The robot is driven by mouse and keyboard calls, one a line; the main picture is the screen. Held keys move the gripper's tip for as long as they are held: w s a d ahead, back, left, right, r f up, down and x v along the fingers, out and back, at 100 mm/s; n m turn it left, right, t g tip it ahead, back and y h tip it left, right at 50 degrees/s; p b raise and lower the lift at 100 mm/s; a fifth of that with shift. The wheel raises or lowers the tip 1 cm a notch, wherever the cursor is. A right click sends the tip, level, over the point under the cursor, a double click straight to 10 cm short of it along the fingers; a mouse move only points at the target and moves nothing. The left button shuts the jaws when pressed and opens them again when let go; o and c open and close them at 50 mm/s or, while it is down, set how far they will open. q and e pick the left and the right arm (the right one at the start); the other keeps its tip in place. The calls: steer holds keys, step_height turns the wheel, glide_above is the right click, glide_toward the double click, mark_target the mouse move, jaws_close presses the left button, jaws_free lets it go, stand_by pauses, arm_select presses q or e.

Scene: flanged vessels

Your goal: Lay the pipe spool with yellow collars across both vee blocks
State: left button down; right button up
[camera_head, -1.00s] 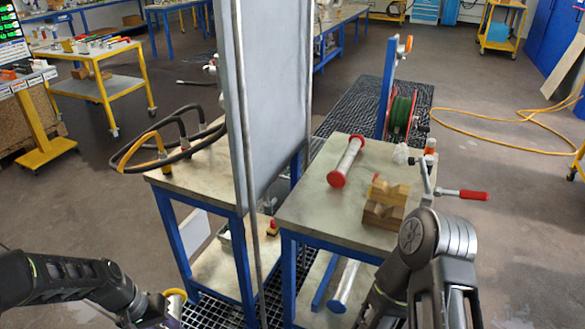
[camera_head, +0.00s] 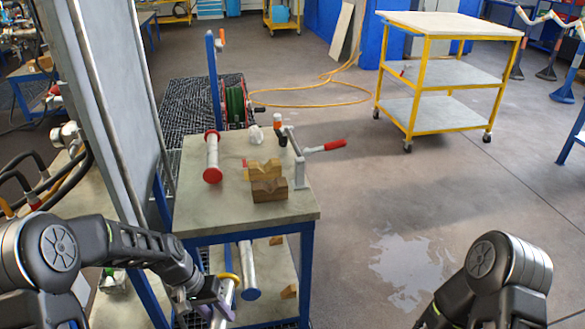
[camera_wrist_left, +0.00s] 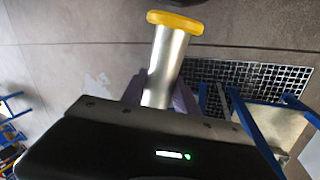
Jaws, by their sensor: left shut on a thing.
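The pipe spool with yellow collars is a silver tube (camera_head: 224,301); one yellow collar (camera_head: 229,277) shows at its upper end, and the other end is hidden. My left gripper (camera_head: 212,298) is shut on this spool, low beside the bench's front left leg. In the left wrist view the tube (camera_wrist_left: 167,62) rises from between the purple fingers to its yellow collar (camera_wrist_left: 175,22). Two wooden vee blocks, a far one (camera_head: 264,167) and a near one (camera_head: 269,191), stand in line on the bench top with empty notches. My right gripper is out of frame; only my right arm shows.
A red-collared spool (camera_head: 212,158) lies on the bench top (camera_head: 215,205), left of the blocks. A clamp with a red handle (camera_head: 328,147) stands at their right. A tall grey panel (camera_head: 105,95) rises left of the bench. A blue-collared spool (camera_head: 248,268) lies on the lower shelf.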

arm_select(q)
steer(key=shift+w+d, duration=0.1)
steer(key=shift+d, duration=0.15)
